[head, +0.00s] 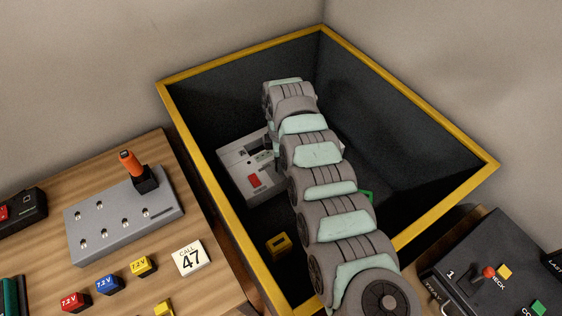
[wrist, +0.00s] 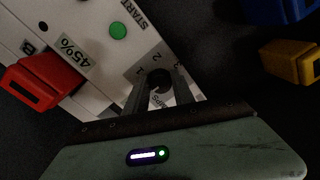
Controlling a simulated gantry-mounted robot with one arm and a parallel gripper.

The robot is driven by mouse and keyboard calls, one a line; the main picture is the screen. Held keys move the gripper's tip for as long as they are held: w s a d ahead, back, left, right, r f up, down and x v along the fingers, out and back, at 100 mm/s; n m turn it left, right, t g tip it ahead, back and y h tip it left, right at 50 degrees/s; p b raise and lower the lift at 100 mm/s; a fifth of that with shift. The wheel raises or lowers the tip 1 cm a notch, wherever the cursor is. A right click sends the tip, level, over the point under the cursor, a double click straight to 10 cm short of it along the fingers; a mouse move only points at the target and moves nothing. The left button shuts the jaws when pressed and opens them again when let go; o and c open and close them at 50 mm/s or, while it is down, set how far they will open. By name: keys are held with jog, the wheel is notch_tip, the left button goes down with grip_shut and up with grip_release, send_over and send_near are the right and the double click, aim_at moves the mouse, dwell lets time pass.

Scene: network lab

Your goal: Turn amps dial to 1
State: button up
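The charger box (head: 245,165) is a light grey case at the left of the dark, yellow-rimmed bin in the head view. In the wrist view the dark round amps dial (wrist: 160,81) sits on its grey panel, with printed numbers 1, 2 and 3 around it. My gripper (wrist: 161,84) has its two fingers on either side of the dial. I cannot tell whether they press on it. The dial's pointer is hidden or too dark to read.
A green START button (wrist: 118,31) and a red battery block (wrist: 43,81) by a 45% label are on the box. A yellow block (head: 278,244) lies on the bin floor. The bin's yellow rim (head: 205,190) and dark walls surround my arm.

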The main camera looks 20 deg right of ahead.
grip_shut()
jog(key=shift+r+p, duration=0.15)
jog(key=shift+p, duration=0.35)
jog(key=shift+r+m+p, duration=0.15)
jog(key=shift+m+p, duration=0.45)
jog(key=shift+p, duration=0.3)
jog(key=shift+a+m+p, duration=0.1)
jog(key=shift+m+p, duration=0.6)
jog(key=shift+p, duration=0.55)
jog(key=m+p, duration=0.4)
jog(key=shift+s+m, duration=0.1)
jog(key=shift+m, duration=0.2)
jog(key=m+p, duration=0.1)
jog(key=m, duration=0.2)
jog(key=m+p, duration=0.1)
jog(key=m, duration=0.1)
jog(key=shift+f+p, duration=0.25)
jog(key=shift+p, duration=0.1)
